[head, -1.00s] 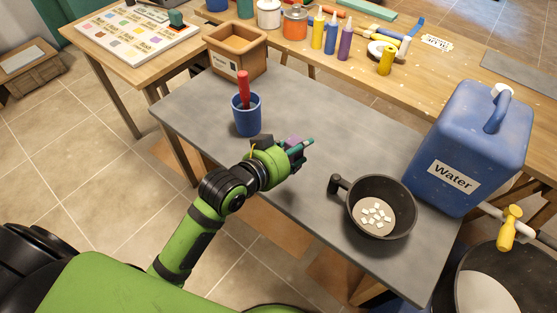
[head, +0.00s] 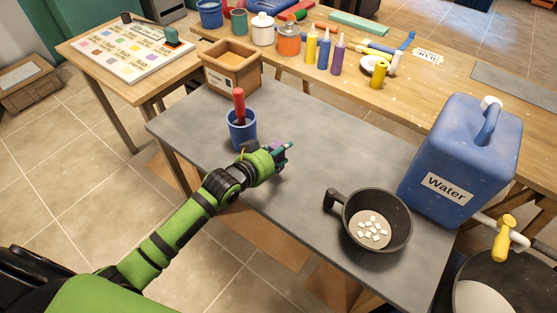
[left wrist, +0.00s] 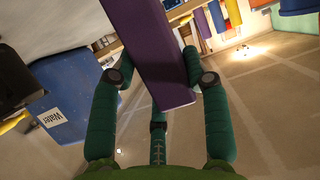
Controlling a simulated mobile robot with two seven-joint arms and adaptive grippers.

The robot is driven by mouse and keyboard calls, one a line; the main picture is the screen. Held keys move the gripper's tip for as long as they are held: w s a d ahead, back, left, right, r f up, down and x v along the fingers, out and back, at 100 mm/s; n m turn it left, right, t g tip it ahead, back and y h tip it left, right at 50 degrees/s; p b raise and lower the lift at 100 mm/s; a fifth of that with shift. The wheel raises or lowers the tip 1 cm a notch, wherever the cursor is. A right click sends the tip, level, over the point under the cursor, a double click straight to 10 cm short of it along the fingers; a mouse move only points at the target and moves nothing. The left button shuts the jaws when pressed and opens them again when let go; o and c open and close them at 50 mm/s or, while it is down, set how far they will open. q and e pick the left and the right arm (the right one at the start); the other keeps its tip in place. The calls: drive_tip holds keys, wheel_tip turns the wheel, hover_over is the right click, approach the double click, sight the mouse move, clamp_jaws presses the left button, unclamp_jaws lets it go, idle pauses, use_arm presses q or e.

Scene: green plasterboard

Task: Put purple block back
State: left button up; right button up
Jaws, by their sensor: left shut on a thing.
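My left gripper (head: 284,150) is over the grey table, to the right of the blue cup (head: 241,131) in the head view. It is shut on the purple block (left wrist: 152,50). In the left wrist view the block is long and flat-sided, tilted between the green fingers, and its upper end runs out of the frame. In the head view the gripper mostly hides the block. My right gripper is in neither view.
The blue cup holds a red-handled tool (head: 239,103). A wooden box (head: 231,67) stands behind it. A black pan (head: 376,221) with white pieces and a blue water container (head: 460,155) are on the right. A board with coloured squares (head: 126,47) lies on the left table.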

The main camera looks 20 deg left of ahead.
use_arm(q)
drive_tip(key=shift+f, duration=1.95)
drive_tip(key=shift+f, duration=0.2)
drive_tip(key=o, duration=1.2)
drive_tip(key=shift+c, duration=0.2)
drive_tip(key=shift+r, duration=0.15)
drive_tip(key=v, duration=1.2)
